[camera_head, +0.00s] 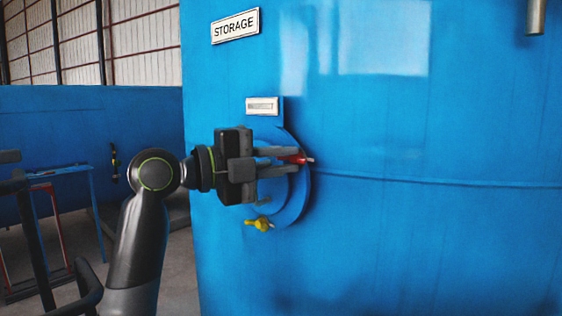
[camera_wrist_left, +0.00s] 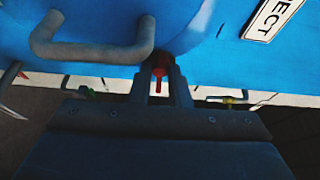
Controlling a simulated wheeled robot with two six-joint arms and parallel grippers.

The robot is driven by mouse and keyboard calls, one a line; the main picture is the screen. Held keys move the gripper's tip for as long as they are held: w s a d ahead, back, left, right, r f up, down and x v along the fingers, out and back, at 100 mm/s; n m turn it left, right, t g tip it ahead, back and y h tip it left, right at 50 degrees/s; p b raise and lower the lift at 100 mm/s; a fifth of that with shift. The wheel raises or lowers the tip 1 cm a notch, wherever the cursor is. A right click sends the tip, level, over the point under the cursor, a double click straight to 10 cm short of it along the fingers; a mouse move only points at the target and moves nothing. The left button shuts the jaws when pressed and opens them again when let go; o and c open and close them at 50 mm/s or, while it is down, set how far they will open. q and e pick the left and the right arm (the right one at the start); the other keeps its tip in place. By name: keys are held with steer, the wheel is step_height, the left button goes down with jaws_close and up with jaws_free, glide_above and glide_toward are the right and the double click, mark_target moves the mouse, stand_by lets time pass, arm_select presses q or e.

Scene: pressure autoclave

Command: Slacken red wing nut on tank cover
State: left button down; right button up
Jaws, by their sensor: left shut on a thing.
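The red wing nut (camera_head: 297,158) is at the right side of the round blue tank cover (camera_head: 290,205) in the head view. My left gripper (camera_head: 300,162) reaches in from the left across the cover, its fingers shut on the red wing nut. In the left wrist view the red wing nut (camera_wrist_left: 158,74) shows between the two fingertips (camera_wrist_left: 161,82). The fingers hide part of the nut and the middle of the cover. My right gripper is not in view.
A yellow wing nut (camera_head: 259,223) sits at the cover's lower edge. A grey handle (camera_wrist_left: 95,48) shows in the wrist view. The blue tank wall (camera_head: 430,120) carries a STORAGE sign (camera_head: 235,26). A blue and red frame (camera_head: 65,215) stands at left.

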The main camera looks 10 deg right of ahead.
arm_select(q)
steer(key=shift+f+n+b, duration=0.35)
steer(key=shift+n+b, duration=0.35)
steer(key=shift+b, duration=0.1)
steer(key=shift+r+n+h+b, duration=0.15)
steer(key=shift+n+h+b, duration=0.25)
steer(key=shift+n, duration=0.2)
steer(key=c, duration=1.4)
jaws_free()
steer(key=shift+o, duration=0.2)
steer(key=shift+r, duration=0.1)
